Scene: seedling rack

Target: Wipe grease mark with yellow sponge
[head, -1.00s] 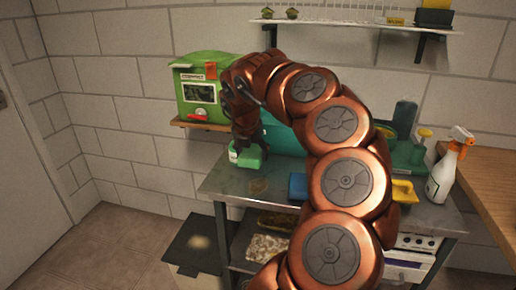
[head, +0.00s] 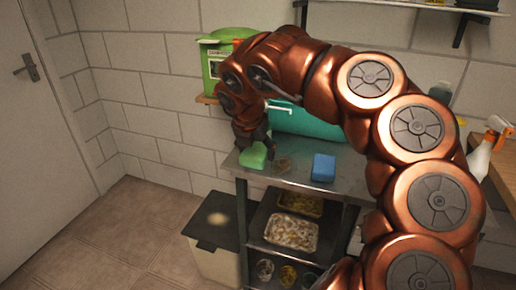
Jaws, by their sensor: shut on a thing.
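My gripper (head: 255,140) is shut on a green sponge (head: 253,156) at the left end of the metal table (head: 345,185). The sponge is on or just above the tabletop; I cannot tell which. A brownish smudge, looking like the grease mark (head: 283,166), is on the table just right of the green sponge. A blue sponge (head: 323,167) lies further right. No yellow sponge is visible now; my arm covers the right part of the table.
A teal box (head: 305,122) stands at the table's back. A green box (head: 213,66) sits on a wall shelf. Food trays (head: 290,233) are below. A dark-lidded bin (head: 213,240) stands left of the table. A spray bottle (head: 482,155) is at right.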

